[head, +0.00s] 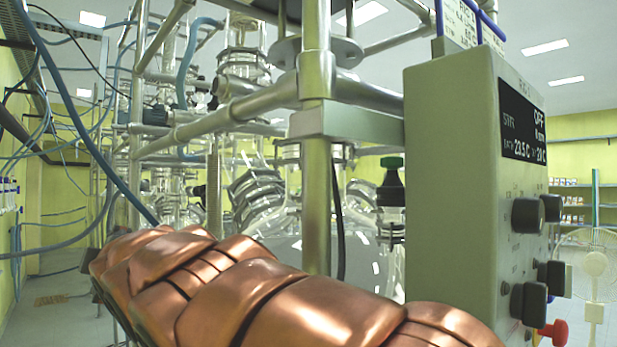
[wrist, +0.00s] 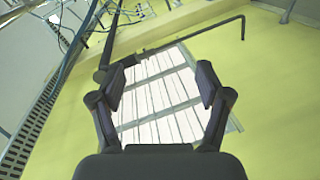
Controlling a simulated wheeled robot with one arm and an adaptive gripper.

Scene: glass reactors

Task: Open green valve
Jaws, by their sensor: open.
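A green cap on a dark body (head: 391,180), probably the green valve, shows in the head view beside the glass reactor vessel (head: 345,240), just left of the grey-green control box. I cannot tell its handle position. It does not show in the wrist view. My gripper (wrist: 161,84) is open and empty in the wrist view, with its two dark fingers spread apart. It faces a yellow wall, with nothing between the fingers close by. My gripper is not visible in the head view, where my copper-coloured arm crosses the bottom.
The control box (head: 450,200) has a display reading OFF and several knobs. A metal post (head: 317,190) and crossbars frame the glassware. Hoses hang at the left. A white fan (head: 595,265) stands at right. The wrist view shows a pale barred panel (wrist: 160,110) and a dark pipe.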

